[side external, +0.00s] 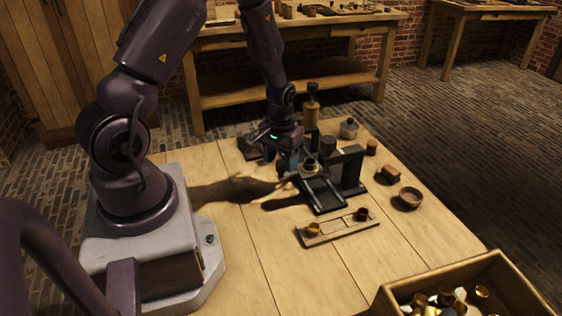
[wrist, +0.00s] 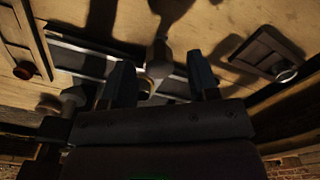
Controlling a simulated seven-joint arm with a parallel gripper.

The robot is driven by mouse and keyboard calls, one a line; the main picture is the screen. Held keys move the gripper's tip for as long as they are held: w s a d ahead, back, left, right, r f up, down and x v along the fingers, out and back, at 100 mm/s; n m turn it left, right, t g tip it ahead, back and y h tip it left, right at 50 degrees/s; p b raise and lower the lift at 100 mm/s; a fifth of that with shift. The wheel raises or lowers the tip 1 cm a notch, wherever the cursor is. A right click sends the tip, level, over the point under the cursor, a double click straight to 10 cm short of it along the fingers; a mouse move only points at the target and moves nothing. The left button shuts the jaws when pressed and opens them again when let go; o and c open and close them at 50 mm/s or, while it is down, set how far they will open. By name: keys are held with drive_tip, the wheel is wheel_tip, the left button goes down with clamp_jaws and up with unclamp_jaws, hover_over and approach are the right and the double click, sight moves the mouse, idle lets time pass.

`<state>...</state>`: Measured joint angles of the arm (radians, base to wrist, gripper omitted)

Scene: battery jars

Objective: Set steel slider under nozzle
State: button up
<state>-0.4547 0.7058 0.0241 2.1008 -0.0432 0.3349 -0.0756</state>
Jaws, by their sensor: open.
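A dark press-like fixture stands on the wooden table, with a black track (side external: 323,195) and an upright arm (side external: 349,166) beside it. A small round cup-like piece (side external: 310,165) sits at the track's far end, close to my gripper. My gripper (side external: 293,163) points down there, beside the fixture. In the wrist view its two fingers (wrist: 162,78) are apart, with a grey knob-like part (wrist: 161,62), perhaps the steel slider's handle, showing between them. A pale round rim (wrist: 146,86) shows near the left finger. I cannot make out the nozzle, or whether the fingers touch anything.
A shallow wooden tray (side external: 337,230) in front holds a brass cup (side external: 313,229) and a dark red cup (side external: 362,214). A crate (side external: 386,302) of metal pieces is front right.

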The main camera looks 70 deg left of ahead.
drive_tip(key=shift+f, duration=0.6)
clamp_jaws()
drive_tip(key=a, duration=0.8)
drive_tip(key=shift+a, duration=0.3)
drive_tip(key=shift+c, duration=1)
unclamp_jaws()
drive_tip(key=shift+o, duration=1)
drive_tip(key=shift+d+r, duration=0.1)
